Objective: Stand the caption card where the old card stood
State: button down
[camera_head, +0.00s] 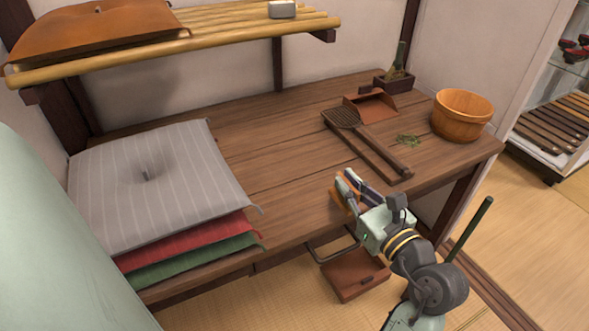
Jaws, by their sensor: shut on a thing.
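My gripper (347,181) is low over the front right part of the wooden table (285,190), reaching in from the lower right. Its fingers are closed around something. A small orange-brown thing (341,208) shows at the fingers, but they cover most of it. I cannot tell whether it is the caption card, or whether it touches the table. No other card can be made out, and no spot where the old card stood is clear.
Striped cushions (160,180) are stacked on the left. A long-handled wooden tool (367,142), green bits (408,139), a brown dustpan (372,103), a small planter (394,81) and a wooden tub (461,117) stand right. A bamboo shelf (220,37) overhangs the back. The middle is clear.

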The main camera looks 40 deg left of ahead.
jog(key=x, duration=0.5)
jog(key=s+p+x, duration=0.1)
jog(key=x, duration=0.3)
jog(key=s+a+f+p+x, duration=0.1)
jog(key=x, duration=0.4)
jog(key=shift+w+a, duration=0.15)
jog(key=shift+a, duration=0.1)
jog(key=shift+w+a+f, duration=0.1)
jog(key=shift+a+f, duration=0.1)
jog(key=shift+f, duration=0.75)
jog(key=shift+w+a+f, duration=0.1)
jog(key=shift+a+f, duration=0.1)
jog(key=shift+f, duration=0.75)
jog(key=shift+f, duration=0.1)
jog(key=c, duration=1.8)
grip_release()
jog(key=shift+f, duration=0.1)
jog(key=shift+o, duration=0.2)
